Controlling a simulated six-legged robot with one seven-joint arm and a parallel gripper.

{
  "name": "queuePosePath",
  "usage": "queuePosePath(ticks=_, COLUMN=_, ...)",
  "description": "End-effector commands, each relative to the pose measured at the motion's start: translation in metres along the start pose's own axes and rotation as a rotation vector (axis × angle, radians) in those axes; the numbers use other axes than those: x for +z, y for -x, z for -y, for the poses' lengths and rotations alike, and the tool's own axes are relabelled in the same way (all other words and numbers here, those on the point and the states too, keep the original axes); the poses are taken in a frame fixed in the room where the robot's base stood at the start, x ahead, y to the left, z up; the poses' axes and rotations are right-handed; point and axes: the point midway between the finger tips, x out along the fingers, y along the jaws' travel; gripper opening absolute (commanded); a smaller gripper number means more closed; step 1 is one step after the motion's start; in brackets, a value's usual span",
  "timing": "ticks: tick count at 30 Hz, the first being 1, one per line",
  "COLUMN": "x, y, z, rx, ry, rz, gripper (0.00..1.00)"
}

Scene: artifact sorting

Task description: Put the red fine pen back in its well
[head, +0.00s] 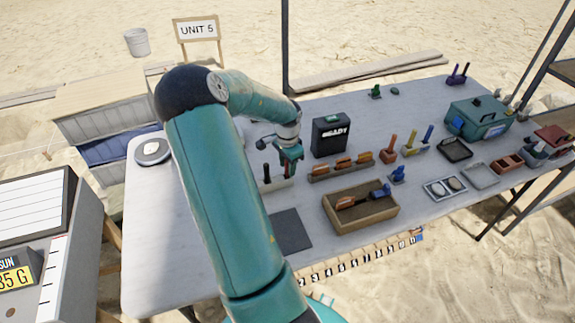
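My gripper (290,158) hangs over the table, left of the black READY box, at the end of my teal arm. It is small and seen from behind, so I cannot tell whether its fingers are open or shut. A low pale block (278,184) lies below and left of it, partly behind my arm, with a dark upright pen (267,172) standing in it. I cannot make out the red fine pen clearly; a small dark reddish bit shows close to the gripper. Which wells are empty is too small to tell.
The black READY box (330,134) stands right of the gripper. A brush rack (341,172) and a wooden tray (375,215) are in front of it. A dark mat (290,230) lies near the front edge. A teal case (477,117) stands right. The table's left end is mostly clear.

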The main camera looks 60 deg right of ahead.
Motion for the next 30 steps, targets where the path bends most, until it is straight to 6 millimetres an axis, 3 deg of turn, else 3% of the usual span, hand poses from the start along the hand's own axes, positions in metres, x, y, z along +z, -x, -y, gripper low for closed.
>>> queuePosePath(ticks=5, x=0.001, y=0.023, z=0.002, rx=-0.004, ry=0.002, rz=0.000, gripper=0.38)
queuePosePath(ticks=12, x=0.000, y=0.076, z=0.002, rx=-0.005, ry=0.002, rz=-0.002, gripper=0.38)
queuePosePath(ticks=18, x=0.000, y=0.110, z=0.001, rx=-0.003, ry=0.001, rz=-0.001, gripper=0.38)
queuePosePath(ticks=30, x=0.001, y=0.121, z=0.000, rx=-0.001, ry=0.002, rz=0.001, gripper=0.38)
